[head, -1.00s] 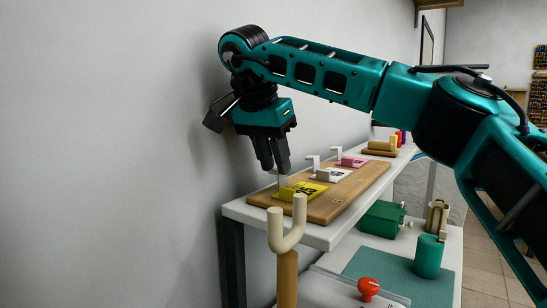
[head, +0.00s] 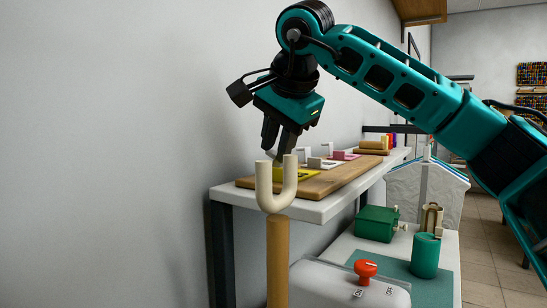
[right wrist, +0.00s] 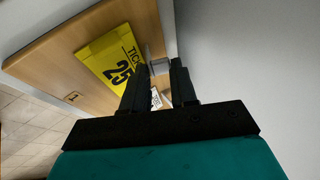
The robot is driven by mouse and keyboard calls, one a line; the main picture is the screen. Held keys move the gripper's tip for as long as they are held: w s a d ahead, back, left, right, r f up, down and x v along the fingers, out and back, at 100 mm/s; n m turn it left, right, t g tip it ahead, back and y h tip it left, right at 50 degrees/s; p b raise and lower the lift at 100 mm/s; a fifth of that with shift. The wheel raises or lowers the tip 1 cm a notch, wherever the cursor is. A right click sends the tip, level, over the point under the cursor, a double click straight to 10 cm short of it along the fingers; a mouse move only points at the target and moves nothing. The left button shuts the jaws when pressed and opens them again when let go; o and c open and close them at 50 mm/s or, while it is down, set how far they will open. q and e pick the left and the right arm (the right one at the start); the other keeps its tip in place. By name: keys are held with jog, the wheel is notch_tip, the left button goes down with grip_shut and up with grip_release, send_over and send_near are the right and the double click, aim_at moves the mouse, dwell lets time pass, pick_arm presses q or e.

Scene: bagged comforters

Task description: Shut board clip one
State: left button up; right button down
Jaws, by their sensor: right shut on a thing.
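The wooden board (head: 346,179) lies on a white shelf along the wall. A yellow ticket (head: 298,175) marked 25 lies at its near end, and it also shows in the right wrist view (right wrist: 112,55). A "1" mark (right wrist: 72,97) is on the wood beside that ticket. My right gripper (head: 276,153) is over the yellow ticket's wall-side end, tilted. In the right wrist view its fingers (right wrist: 158,68) are shut on the pale grey lever of clip one (right wrist: 156,66). The lever is partly hidden by the fingers. My left gripper is out of view.
More pale clips stand farther along the board, by a white ticket (head: 322,163) and a pink ticket (head: 343,155). A cream fork on a wooden post (head: 277,195) stands close in front. A green box (head: 376,223) and green cup (head: 425,256) are below right.

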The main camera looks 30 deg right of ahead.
jog(key=shift+s+d+r+t+b, duration=0.1)
jog(key=shift+s+t+b, duration=0.1)
jog(key=shift+t+b, duration=0.3)
jog(key=c, duration=0.9)
grip_release()
jog(key=shift+c, duration=0.2)
jog(key=d+p+v, duration=0.1)
jog(key=v, duration=1.1)
jog(key=shift+s+a+r, duration=0.25)
jog(key=shift+a+r, duration=0.05)
jog(key=shift+a, duration=0.05)
